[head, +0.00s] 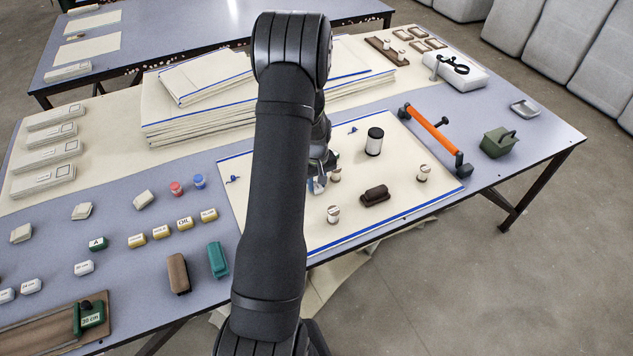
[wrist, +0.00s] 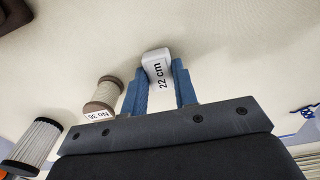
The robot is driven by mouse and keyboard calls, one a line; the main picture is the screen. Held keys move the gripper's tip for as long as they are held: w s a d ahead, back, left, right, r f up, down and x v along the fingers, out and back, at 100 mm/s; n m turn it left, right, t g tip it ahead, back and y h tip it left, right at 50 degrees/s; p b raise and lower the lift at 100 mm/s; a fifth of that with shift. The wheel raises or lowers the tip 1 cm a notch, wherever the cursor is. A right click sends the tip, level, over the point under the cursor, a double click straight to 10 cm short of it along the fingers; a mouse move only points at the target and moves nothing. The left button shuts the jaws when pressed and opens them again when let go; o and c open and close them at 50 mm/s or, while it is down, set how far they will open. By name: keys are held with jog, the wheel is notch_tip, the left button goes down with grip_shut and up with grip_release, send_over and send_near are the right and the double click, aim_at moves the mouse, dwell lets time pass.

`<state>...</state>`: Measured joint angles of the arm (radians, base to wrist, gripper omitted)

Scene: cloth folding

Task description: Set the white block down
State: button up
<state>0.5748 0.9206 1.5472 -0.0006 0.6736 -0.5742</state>
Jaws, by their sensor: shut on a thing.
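A white block (wrist: 155,57) marked "22 cm" is between the two blue fingers of my gripper (wrist: 161,74) in the wrist view. The gripper is shut on it. In the head view my gripper (head: 318,184) is low over the cream cloth (head: 285,215) with blue edges, and my arm hides much of it. I cannot make out the block there, nor tell whether it touches the cloth. A small spool with brown ends (wrist: 105,95) stands close beside the left finger in the wrist view.
An orange-handled tool (head: 433,130) lies at the cloth's right edge. Folded cloths (head: 195,115) are stacked behind. Small labelled blocks stand to the left.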

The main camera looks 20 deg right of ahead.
jog(key=shift+f, duration=0.15)
jog(key=o, duration=0.9)
jog(key=shift+o, duration=0.2)
jog(key=shift+o, duration=0.4)
notch_tip(320, 180, up, 12)
jog(key=o, duration=0.3)
jog(key=shift+r, duration=0.2)
